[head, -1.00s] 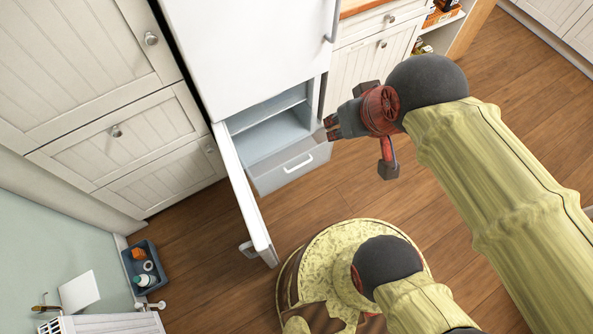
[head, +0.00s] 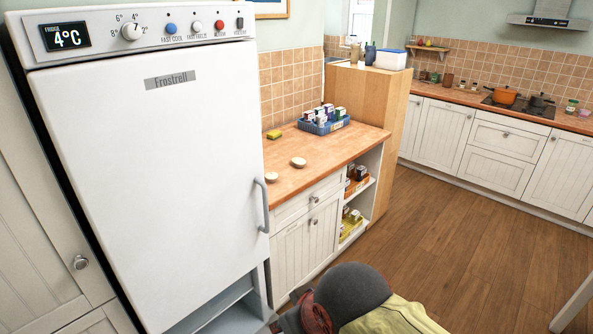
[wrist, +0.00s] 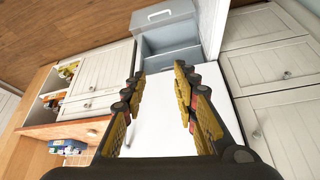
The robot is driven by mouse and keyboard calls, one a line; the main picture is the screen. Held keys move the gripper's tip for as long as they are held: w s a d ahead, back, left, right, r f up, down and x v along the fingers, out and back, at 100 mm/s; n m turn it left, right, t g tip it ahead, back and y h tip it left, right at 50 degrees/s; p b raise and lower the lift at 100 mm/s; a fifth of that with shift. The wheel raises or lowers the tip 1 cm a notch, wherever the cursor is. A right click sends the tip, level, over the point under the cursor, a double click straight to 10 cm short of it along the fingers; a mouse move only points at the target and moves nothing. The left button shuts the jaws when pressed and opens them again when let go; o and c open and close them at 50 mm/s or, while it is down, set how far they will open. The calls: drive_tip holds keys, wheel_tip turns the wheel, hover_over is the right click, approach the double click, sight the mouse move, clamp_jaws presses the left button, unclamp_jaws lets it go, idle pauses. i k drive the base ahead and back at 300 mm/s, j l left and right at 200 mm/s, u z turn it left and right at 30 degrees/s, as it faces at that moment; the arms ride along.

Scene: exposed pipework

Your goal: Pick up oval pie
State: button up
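Two small pale rounded items sit on the wooden counter right of the fridge, one farther back (head: 298,162) and one nearer the fridge (head: 270,178). They may be pies, but I cannot tell whether either is the oval pie. My gripper (wrist: 159,70) is open and empty in the wrist view, with the white fridge front (wrist: 170,110) seen between its fingers. In the head view only my dark wrist shows at the bottom edge, and the fingers are hardly visible. A grey drawer (wrist: 166,36) stands out of the fridge's open lower compartment in the wrist view.
The fridge (head: 155,170) has its upper door shut. The counter (head: 315,178) holds a blue basket of small boxes (head: 323,122) and a yellow-green sponge-like item (head: 274,134). Open shelves (head: 357,200) are below. The wooden floor (head: 470,250) to the right is clear.

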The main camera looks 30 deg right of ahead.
sight(299, 162)
drive_tip(key=i+l, duration=0.25)
drive_tip(key=l, duration=0.2)
drive_tip(key=i+l, duration=0.25)
drive_tip(key=l, duration=0.25)
drive_tip(key=i+l, duration=0.25)
drive_tip(key=l, duration=0.2)
drive_tip(key=i+l+z, duration=0.1)
drive_tip(key=i+l, duration=0.15)
drive_tip(key=l, duration=0.2)
drive_tip(key=i+l, duration=0.3)
drive_tip(key=l, duration=0.15)
